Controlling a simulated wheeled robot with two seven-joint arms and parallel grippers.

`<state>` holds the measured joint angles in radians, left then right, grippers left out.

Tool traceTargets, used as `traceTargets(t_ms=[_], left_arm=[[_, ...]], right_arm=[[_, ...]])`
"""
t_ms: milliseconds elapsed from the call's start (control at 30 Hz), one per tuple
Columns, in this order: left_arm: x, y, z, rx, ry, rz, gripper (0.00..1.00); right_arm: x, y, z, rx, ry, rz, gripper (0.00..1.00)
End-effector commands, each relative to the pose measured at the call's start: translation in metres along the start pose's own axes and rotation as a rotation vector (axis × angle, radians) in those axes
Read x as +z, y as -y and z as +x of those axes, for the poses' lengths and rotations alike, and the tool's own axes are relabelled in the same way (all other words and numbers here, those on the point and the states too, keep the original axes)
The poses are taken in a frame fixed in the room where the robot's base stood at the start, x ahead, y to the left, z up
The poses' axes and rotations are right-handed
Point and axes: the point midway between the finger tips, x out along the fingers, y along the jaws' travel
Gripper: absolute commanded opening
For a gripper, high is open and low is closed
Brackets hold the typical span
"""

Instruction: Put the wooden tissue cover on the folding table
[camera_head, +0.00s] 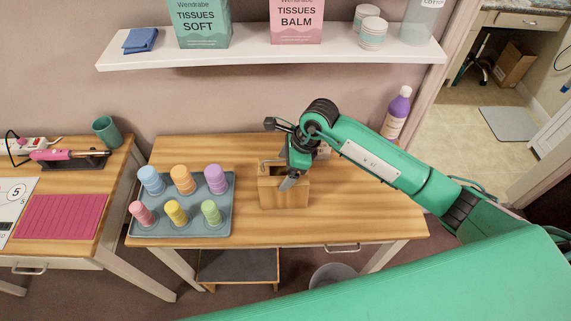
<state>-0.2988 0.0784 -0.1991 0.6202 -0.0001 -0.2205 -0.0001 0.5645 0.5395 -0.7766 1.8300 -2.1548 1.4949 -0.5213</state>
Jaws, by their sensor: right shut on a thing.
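The wooden tissue cover (284,197) is an open-topped box of light wood. It appears upright on the middle wooden table (345,213); I cannot tell whether it is touching the top or slightly above it. My right gripper (285,180) reaches down from above and is shut on the cover at its upper edge. The gripper hides part of the cover's rim and inside. No table in view can clearly be told as the folding table. My left gripper is not in view.
A grey tray (191,226) with several pastel bottles stands left of the cover. A purple bottle (397,112) stands at the back right. A white shelf (270,59) with tissue boxes hangs above. Another table with a pink mat (62,216) is at the left.

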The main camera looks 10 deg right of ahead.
Motion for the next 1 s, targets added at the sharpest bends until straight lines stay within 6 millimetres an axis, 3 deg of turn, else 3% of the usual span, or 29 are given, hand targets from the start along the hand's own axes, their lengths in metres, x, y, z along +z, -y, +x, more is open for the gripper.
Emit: traceTargets(t_ms=[33,67,133,500,1000], left_arm=[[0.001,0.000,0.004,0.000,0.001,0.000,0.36],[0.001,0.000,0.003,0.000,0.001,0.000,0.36],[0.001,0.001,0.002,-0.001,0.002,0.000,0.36],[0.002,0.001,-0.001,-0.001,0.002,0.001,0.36],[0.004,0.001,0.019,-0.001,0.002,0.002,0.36]], right_arm=[[-0.001,0.000,0.003,-0.001,0.001,-0.001,0.55],[-0.001,0.000,0.002,0.000,0.000,0.000,0.89],[-0.001,0.000,0.001,0.000,0.000,0.000,1.00],[0.001,0.001,-0.007,-0.002,0.001,0.000,1.00],[0.000,0.001,-0.104,-0.003,-0.001,-0.001,1.00]])
